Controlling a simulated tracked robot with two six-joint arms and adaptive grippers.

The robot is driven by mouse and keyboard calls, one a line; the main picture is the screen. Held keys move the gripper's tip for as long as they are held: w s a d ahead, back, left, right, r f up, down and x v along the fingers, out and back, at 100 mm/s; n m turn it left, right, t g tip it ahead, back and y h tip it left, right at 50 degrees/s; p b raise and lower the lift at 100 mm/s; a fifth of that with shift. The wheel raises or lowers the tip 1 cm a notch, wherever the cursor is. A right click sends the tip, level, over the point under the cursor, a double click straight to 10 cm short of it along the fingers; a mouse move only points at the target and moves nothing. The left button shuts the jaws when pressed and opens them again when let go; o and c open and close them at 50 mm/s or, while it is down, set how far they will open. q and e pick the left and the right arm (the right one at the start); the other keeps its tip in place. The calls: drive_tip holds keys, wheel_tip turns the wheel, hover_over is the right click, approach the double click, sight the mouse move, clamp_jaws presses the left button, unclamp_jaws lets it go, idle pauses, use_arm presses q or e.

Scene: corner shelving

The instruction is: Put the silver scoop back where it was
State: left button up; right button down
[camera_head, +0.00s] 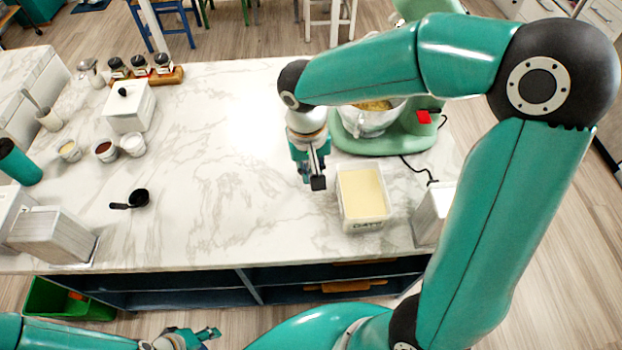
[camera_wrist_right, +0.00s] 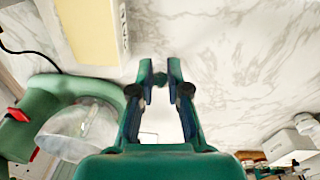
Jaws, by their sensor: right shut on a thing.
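My right gripper (camera_head: 316,186) points down over the counter, just left of the tub of pale yellow contents. In the right wrist view its fingers (camera_wrist_right: 161,78) are close together, shut on a small dark thing (camera_wrist_right: 160,79). That thing is mostly hidden, and I cannot tell whether it is the silver scoop. No silver scoop shows clearly elsewhere. A black scoop (camera_head: 139,198) lies on the counter at left. My left gripper (camera_head: 207,337) is low at the bottom edge, in front of the counter and away from everything on it; its opening is unclear.
The yellow-filled tub (camera_head: 345,205) and green mixer (camera_head: 405,138) stand right of the right gripper. A white lidded box (camera_head: 132,112), small bowls (camera_head: 105,151), a grey cup with a handle (camera_head: 49,120) and jars are at left. The marble counter's middle (camera_head: 230,170) is clear.

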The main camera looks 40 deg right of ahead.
drive_tip(key=shift+f, duration=1.85)
drive_tip(key=c, duration=1.1)
unclamp_jaws()
drive_tip(key=shift+c, duration=0.2)
wheel_tip(320, 180, up, 12)
drive_tip(key=shift+a, duration=0.4)
